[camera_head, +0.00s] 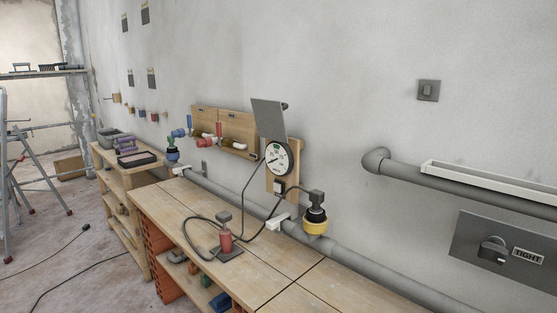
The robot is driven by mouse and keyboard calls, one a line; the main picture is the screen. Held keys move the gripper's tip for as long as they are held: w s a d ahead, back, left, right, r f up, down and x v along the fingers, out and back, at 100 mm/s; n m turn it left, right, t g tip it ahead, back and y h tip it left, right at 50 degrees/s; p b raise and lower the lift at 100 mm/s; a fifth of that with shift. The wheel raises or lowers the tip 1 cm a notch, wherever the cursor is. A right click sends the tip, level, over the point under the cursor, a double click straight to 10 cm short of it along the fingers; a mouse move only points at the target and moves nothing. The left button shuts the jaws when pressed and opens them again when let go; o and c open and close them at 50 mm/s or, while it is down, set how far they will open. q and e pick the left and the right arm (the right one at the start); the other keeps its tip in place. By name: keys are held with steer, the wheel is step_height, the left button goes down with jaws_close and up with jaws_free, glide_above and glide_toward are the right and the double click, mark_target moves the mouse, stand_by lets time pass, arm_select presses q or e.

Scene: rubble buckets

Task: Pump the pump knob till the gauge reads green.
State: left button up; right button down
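The pump stands on the wooden workbench (170,212). It has a red body (226,242) on a dark square base, and a dark grey knob (224,217) on top, which stands raised above the body. The round white gauge (278,158) with a dark rim is mounted on an upright wooden board behind the bench. Green marking shows on its dial, but the needle is too small to read surely. A black hose (186,232) loops beside the pump, and dark tubing runs up toward the gauge. Neither of my grippers is in view.
A grey pipe (350,262) runs along the bench's back, with a yellow-and-black fitting (315,226) on it. A grey plate (268,117) stands above the gauge. A panel labelled TIGHT (527,255) is on the right wall. The bench front right of the pump is clear.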

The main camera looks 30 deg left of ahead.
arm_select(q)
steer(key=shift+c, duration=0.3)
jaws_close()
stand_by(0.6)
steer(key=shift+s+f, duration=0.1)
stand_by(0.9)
